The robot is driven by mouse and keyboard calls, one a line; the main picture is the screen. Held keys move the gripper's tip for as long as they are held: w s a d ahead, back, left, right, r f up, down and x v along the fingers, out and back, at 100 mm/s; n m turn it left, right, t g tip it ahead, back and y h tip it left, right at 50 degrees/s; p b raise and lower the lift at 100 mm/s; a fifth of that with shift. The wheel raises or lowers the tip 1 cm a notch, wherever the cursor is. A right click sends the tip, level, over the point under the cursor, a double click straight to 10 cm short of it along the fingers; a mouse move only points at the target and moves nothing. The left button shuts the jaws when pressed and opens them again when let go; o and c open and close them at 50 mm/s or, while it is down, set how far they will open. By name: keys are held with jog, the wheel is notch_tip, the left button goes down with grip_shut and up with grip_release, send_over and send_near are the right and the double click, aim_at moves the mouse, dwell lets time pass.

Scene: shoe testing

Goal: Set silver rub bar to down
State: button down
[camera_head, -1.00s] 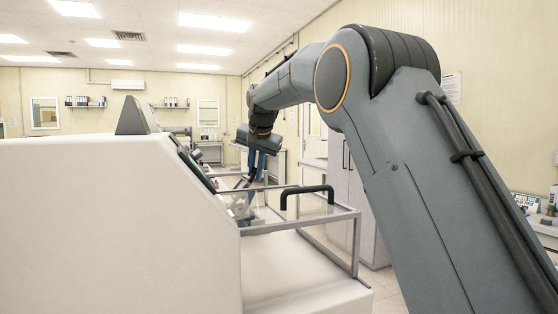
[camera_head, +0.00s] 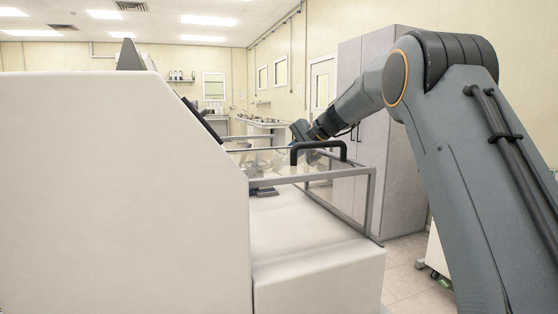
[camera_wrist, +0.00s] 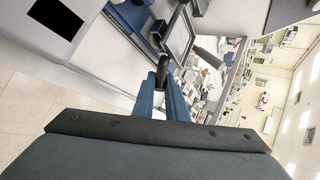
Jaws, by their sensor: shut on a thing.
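My gripper shows in the wrist view (camera_wrist: 163,93) with its blue fingers closed around a dark grip piece (camera_wrist: 162,68). This piece appears to be the handle end of the silver rub bar (camera_wrist: 181,42), whose grey metal frame shows just beyond the fingertips. The fingers hide part of the join. In the head view my gripper (camera_head: 300,131) is low behind the clear cover of the white testing machine (camera_head: 120,190), tilted, at the far side. The bar's exact angle is hard to tell there.
A clear cover with a metal frame (camera_head: 372,205) and a black handle (camera_head: 318,148) stands between the head camera and my gripper. A grey mechanism (camera_head: 263,191) sits beneath it. A tall grey cabinet (camera_head: 395,190) is behind to the right.

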jog(key=shift+f+y, duration=0.3)
jog(key=shift+f, duration=0.15)
jog(key=c, duration=1.8)
grip_release()
jog(key=shift+o, duration=0.2)
jog(key=b+v, duration=0.1)
jog(key=v, duration=0.6)
jog(key=shift+d+r, duration=0.25)
jog(key=shift+r, duration=0.05)
jog(key=shift+s+r, duration=0.1)
jog(key=shift+s, duration=0.05)
